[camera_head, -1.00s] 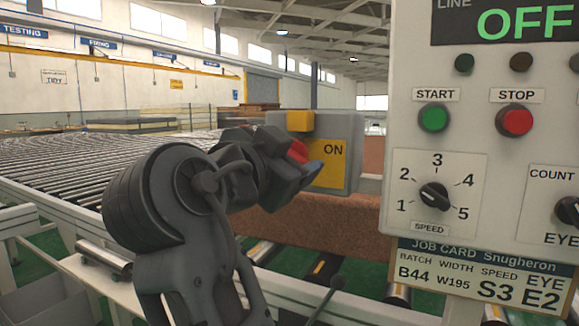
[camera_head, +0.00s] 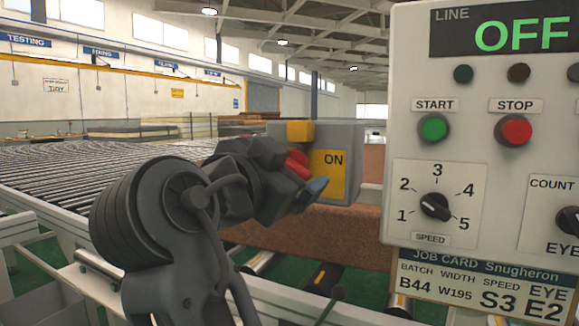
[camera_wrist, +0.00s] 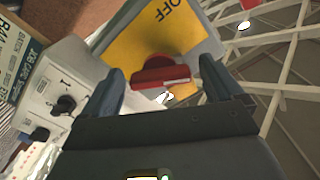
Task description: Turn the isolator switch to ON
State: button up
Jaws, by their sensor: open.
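The isolator switch is a grey box (camera_head: 352,134) with a yellow plate (camera_head: 328,183) marked ON and a red handle (camera_head: 298,163). My gripper (camera_head: 308,185) is in front of its left part and hides some of the plate and handle. In the wrist view, the red handle (camera_wrist: 163,78) is a bar lying across the gap between my open fingers, in front of the yellow plate (camera_wrist: 128,47). The OFF mark shows on that plate at the upper right. I cannot tell whether the fingers touch the handle.
A control panel (camera_head: 472,75) stands close on the right, with START and STOP buttons, a speed knob (camera_head: 435,206) and a green OFF display. A roller conveyor (camera_head: 70,172) extends behind on the left. A brown block (camera_head: 320,228) lies below the switch.

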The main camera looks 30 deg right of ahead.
jog(key=v, duration=0.7)
jog(key=shift+c, duration=0.4)
